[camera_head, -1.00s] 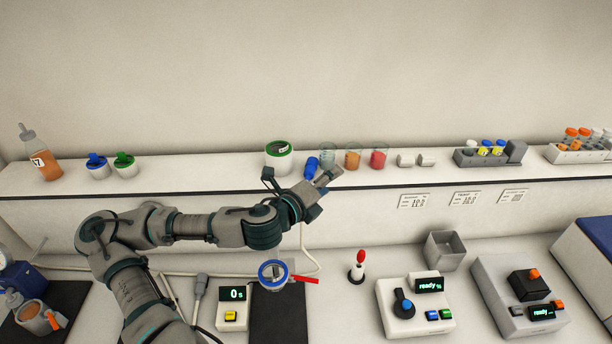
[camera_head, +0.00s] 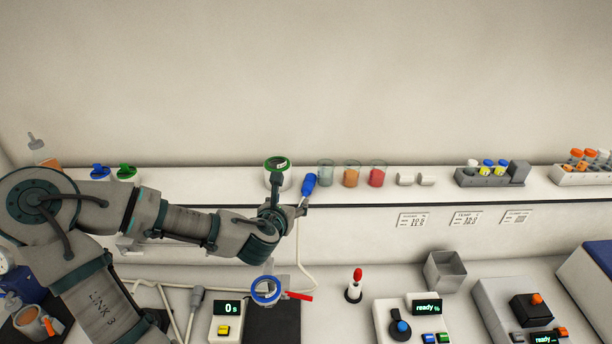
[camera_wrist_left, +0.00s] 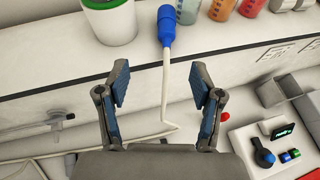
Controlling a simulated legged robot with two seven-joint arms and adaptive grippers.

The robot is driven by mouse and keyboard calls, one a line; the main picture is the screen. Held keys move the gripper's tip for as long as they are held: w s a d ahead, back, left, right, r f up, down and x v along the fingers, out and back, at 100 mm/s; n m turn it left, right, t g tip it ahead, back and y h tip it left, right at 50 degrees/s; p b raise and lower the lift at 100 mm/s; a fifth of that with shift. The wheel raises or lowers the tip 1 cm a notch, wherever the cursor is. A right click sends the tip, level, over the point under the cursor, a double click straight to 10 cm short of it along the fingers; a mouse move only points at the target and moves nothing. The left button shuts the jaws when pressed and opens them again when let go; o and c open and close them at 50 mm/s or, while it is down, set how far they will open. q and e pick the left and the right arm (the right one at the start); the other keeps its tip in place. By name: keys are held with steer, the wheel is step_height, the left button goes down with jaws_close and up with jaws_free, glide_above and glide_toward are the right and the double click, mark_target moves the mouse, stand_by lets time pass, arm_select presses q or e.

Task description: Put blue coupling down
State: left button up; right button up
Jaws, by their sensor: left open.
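The blue coupling (camera_head: 309,184) lies at the front edge of the white shelf, right of the green-rimmed white tub (camera_head: 278,178). A pale hose runs from it down over the shelf front. It also shows in the left wrist view (camera_wrist_left: 166,27) at the top, beyond the fingertips. My left gripper (camera_head: 287,207) is in front of the shelf, just left of the coupling. In the left wrist view its two fingers (camera_wrist_left: 159,84) are wide apart with nothing held; the hose passes through the view between them. My right gripper is not seen.
Beakers, one orange (camera_head: 351,174) and one red (camera_head: 377,174), stand right of the coupling. Small blue- and green-lidded jars stand at left on the shelf. On the lower bench are a blue ring (camera_head: 265,290), a timer (camera_head: 228,318) and a grey open box (camera_head: 444,271).

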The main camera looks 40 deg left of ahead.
mark_target(306, 189)
arm_select(q)
steer(key=x, duration=0.6)
steer(key=d+x, duration=0.1)
steer(key=x, duration=0.2)
steer(key=shift+w+d+p, duration=0.1)
steer(key=shift+w+p, duration=0.25)
steer(key=shift+p, duration=0.05)
steer(key=shift+w+f, duration=0.1)
steer(key=shift+w, duration=0.1)
steer(key=shift+w+a+f, duration=0.2)
steer(key=shift+w+a, duration=0.2)
steer(key=shift+a, duration=0.05)
steer(key=p+x, duration=0.1)
steer(key=x, duration=0.2)
steer(key=shift+w+a+f, duration=0.15)
steer(key=shift+w+a, duration=0.15)
steer(key=shift+w+a+f, duration=0.1)
steer(key=shift+w+f, duration=0.05)
steer(key=shift+w, duration=0.25)
steer(key=shift+s+d, duration=0.1)
steer(key=shift+d, duration=0.2)
steer(key=c, duration=1.2)
jaws_close()
steer(key=shift+s, duration=0.1)
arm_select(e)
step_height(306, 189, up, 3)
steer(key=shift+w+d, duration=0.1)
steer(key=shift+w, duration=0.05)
